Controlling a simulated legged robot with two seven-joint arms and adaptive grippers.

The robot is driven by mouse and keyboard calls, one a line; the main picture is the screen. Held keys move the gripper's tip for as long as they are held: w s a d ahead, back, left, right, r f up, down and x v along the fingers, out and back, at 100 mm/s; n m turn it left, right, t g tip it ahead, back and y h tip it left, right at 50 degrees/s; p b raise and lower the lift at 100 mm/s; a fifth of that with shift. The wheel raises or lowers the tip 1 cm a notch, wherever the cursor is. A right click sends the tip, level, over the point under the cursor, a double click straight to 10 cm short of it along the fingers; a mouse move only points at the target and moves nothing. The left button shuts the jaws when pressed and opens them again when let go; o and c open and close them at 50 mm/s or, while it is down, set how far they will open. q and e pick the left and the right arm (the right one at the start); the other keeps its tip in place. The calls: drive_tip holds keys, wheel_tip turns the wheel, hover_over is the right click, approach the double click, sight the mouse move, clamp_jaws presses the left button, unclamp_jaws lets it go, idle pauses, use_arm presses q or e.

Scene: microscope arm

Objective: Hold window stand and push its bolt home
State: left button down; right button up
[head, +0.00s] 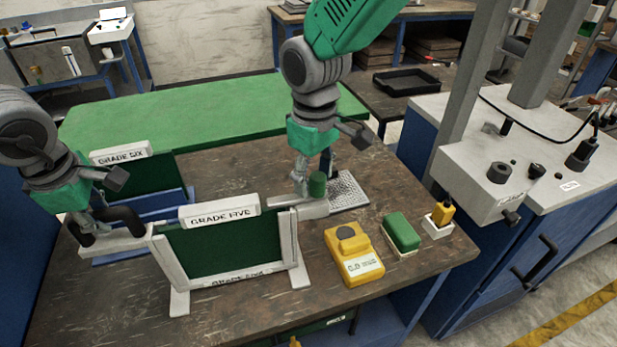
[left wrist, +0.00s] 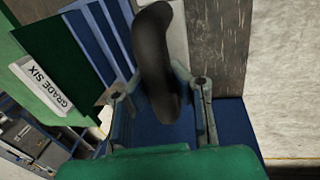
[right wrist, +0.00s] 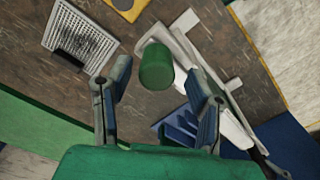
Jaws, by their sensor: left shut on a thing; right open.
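The window stand (head: 222,245) is a white frame with a dark green panel, labelled GRADE FIVE, upright on the brown table. A black curved handle (head: 128,217) is at its left end. My left gripper (head: 92,230) is shut on this handle; the left wrist view shows the handle (left wrist: 155,60) between the fingers. The bolt's green round knob (head: 317,185) is at the stand's right end. My right gripper (head: 312,172) is open just above it. In the right wrist view the knob (right wrist: 156,67) shows between the spread fingertips; I cannot tell whether they touch it.
A GRADE SIX panel (head: 121,153) with a blue base stands behind at the left. A perforated metal plate (head: 349,192) lies behind the knob. A yellow device (head: 353,255), a green block (head: 402,231) and a small yellow bottle (head: 443,212) in a white holder are at the right.

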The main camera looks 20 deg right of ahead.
sight(312, 175)
wheel_tip(312, 175, up, 11)
drive_tip(key=shift+r, duration=0.2)
drive_tip(key=shift+w+a, duration=0.1)
use_arm(q)
drive_tip(key=c, duration=1.5)
unclamp_jaws()
drive_tip(key=shift+o, duration=0.2)
drive_tip(key=shift+a+r, duration=0.1)
drive_tip(key=shift+r, duration=0.05)
